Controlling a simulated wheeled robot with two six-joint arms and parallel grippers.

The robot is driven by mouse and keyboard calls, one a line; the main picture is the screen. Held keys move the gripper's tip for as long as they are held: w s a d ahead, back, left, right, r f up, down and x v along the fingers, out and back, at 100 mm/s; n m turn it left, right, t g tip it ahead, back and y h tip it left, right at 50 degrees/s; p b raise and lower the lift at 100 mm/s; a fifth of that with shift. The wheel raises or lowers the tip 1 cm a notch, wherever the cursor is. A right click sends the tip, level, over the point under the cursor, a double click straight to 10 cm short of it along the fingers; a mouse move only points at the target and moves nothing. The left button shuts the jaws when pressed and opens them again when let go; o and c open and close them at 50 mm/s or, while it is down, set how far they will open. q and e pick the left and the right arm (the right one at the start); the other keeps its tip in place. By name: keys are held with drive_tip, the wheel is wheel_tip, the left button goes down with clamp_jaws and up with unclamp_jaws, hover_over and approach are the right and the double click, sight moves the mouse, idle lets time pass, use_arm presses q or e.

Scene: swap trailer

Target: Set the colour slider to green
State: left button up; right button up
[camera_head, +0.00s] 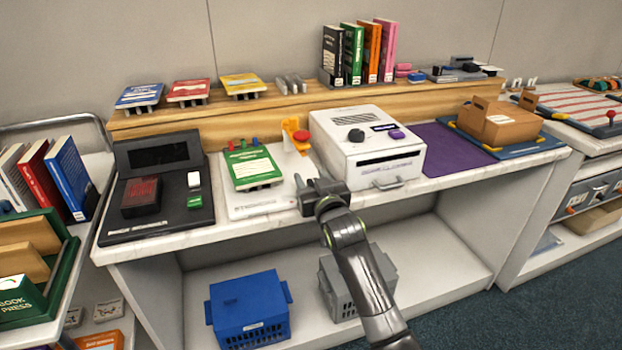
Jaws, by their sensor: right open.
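A white station (240,208) on the counter bears a green-and-white book or card (253,167). Small green, blue and red markers (243,143) stand along its back edge; they may belong to the colour slider, but its setting is too small to tell. An orange lever-like part with a red knob (297,135) stands at the station's right side. My right gripper (303,190) is open and empty, over the station's front right part, in front of the orange part and apart from the coloured markers. My left gripper is not in view.
A black device (155,185) with a screen and a small green-and-white switch stands left. A white boxy machine (368,145) stands close right of my gripper. Beyond it lie a purple mat (450,143) and a cardboard box (500,124). A wooden shelf with books (275,118) runs behind.

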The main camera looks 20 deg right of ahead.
drive_tip(key=shift+w, duration=0.4)
clamp_jaws()
